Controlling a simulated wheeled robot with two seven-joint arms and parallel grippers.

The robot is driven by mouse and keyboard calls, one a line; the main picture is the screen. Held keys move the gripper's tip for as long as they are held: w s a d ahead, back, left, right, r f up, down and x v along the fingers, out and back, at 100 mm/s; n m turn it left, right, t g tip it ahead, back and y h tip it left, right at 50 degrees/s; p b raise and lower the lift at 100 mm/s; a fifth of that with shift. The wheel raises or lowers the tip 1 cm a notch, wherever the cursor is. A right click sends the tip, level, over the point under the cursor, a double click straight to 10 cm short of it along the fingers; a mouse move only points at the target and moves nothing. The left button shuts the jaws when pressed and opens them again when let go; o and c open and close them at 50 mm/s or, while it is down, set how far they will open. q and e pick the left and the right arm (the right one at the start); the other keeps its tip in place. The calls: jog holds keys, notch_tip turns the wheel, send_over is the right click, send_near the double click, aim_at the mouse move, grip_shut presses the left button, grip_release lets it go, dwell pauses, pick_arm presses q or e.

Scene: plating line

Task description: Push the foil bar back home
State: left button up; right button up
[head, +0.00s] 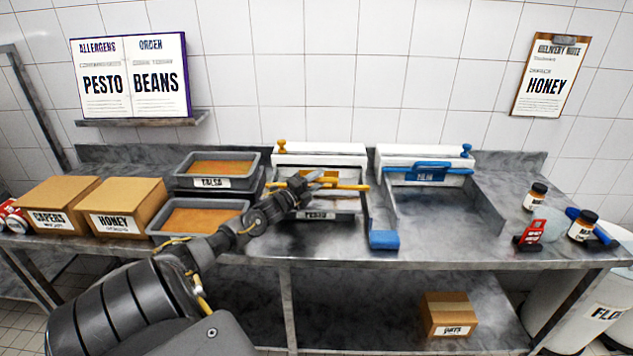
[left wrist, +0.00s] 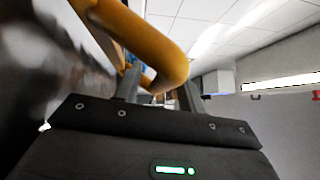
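The foil bar is the yellow bar (head: 346,187) on the left white dispenser (head: 318,160). It lies across that unit's front, and its middle is partly hidden by my left gripper (head: 302,184). In the left wrist view a thick yellow bent handle (left wrist: 150,45) crosses close in front of my left gripper's fingers (left wrist: 160,92). The fingers stand apart with a gap between them. Whether they touch the handle I cannot tell. My right gripper is in neither view.
A second dispenser with a blue bar (head: 428,172) stands to the right, with a blue block (head: 384,240) at the counter's front edge. Tubs (head: 202,228) and cardboard boxes (head: 122,208) stand on the left. Jars (head: 582,228) and a red item (head: 530,234) stand on the right.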

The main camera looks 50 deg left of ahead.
pick_arm(q)
jog(key=shift+s+f, duration=0.2)
jog(key=shift+s, duration=0.2)
jog(key=s+f+b, duration=0.1)
jog(key=s+b, duration=0.1)
jog(key=s, duration=0.8)
jog(key=shift+d+f, duration=0.1)
jog(key=shift+d, duration=0.05)
